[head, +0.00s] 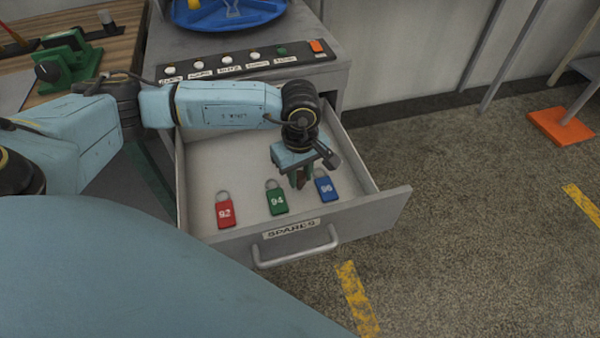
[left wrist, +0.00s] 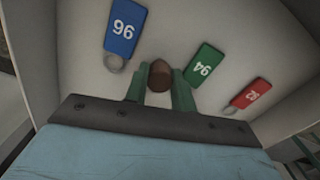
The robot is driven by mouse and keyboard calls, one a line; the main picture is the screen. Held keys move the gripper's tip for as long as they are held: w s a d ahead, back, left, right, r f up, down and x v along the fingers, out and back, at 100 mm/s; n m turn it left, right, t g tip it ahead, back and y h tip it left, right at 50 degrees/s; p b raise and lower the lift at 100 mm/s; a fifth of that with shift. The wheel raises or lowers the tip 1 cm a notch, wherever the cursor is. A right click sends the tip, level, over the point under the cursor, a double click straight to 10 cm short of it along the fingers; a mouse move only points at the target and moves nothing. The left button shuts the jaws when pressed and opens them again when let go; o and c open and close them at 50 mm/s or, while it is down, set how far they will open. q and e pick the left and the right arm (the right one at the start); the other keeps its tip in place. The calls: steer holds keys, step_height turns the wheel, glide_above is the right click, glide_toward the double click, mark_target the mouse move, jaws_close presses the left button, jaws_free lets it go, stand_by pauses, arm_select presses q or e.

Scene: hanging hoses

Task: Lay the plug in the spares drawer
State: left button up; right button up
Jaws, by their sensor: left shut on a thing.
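The spares drawer (head: 355,209) is pulled open, with a "SPARES" label and a bar handle on its front. My left gripper (head: 299,180) is inside the drawer's outline, pointing down above its floor. In the left wrist view, its green fingers (left wrist: 160,92) are shut on a brown, rounded plug (left wrist: 160,75). The plug is largely hidden by the gripper in the head view. I cannot tell whether it touches the drawer floor. My right gripper is not in view.
In the drawer lie a red tag 92 (head: 225,211), a green tag 94 (head: 277,199) and a blue tag 96 (head: 326,187), the blue one close beside the gripper. A row of labelled buttons (head: 227,61) and a blue tray (head: 228,17) are above the drawer.

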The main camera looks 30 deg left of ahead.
mark_target(300, 175)
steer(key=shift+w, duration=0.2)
arm_select(q)
steer(key=shift+f, duration=0.15)
steer(key=o, duration=1)
steer(key=shift+c, duration=0.2)
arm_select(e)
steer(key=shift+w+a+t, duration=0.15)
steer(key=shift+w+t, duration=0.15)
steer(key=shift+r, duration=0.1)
arm_select(q)
step_height(300, 175, up, 3)
steer(key=shift+f+p, duration=0.1)
steer(key=shift+p, duration=0.45)
step_height(300, 175, up, 10)
steer(key=p, duration=0.2)
steer(key=shift+f+p, duration=0.2)
steer(key=shift+p, duration=0.2)
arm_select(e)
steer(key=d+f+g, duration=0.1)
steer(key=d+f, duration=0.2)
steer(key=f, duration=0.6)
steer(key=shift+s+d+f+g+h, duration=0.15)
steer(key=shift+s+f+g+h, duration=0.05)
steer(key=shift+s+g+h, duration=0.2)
